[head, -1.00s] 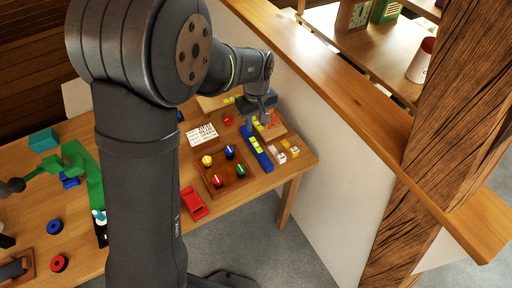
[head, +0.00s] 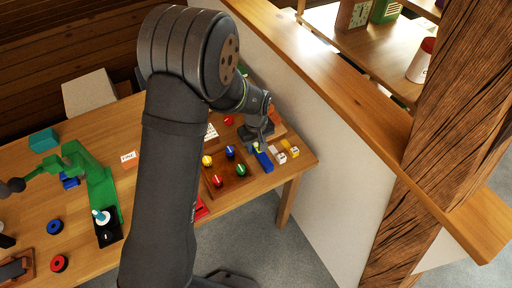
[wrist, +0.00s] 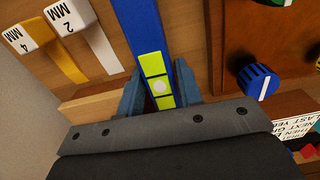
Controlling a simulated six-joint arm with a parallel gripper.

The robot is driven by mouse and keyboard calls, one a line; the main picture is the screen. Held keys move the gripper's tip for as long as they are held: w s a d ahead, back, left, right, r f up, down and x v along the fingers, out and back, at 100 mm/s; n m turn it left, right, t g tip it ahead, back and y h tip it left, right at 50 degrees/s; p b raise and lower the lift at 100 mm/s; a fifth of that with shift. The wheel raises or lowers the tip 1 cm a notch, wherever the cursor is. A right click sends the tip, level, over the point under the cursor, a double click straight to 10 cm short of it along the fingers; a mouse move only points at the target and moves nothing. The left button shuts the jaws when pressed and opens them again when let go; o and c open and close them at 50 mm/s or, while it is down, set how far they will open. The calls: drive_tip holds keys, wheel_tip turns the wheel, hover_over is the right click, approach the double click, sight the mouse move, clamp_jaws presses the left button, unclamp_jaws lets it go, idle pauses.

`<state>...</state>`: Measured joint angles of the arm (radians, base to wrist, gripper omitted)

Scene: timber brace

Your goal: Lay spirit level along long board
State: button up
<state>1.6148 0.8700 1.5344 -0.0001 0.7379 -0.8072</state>
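The spirit level (head: 264,160) is a blue bar with yellow-green windows, lying on the wooden table near its right end. In the wrist view the level (wrist: 133,25) runs away from me between my fingers, with a round mark on its near window. My gripper (head: 258,146) is low over the level and hides part of it. In the wrist view my gripper (wrist: 158,82) has one finger on each side of the level, with a small gap at the right finger. A long wooden board (head: 330,85) caps the white partition; I cannot tell whether it is the task's board.
A thick rough timber post (head: 455,90) stands at the right. A green device (head: 90,180) stands at the table's left.

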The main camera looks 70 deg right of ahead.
drive_tip(key=shift+c, duration=0.4)
drive_tip(key=c, duration=0.6)
drive_tip(key=shift+r, duration=0.1)
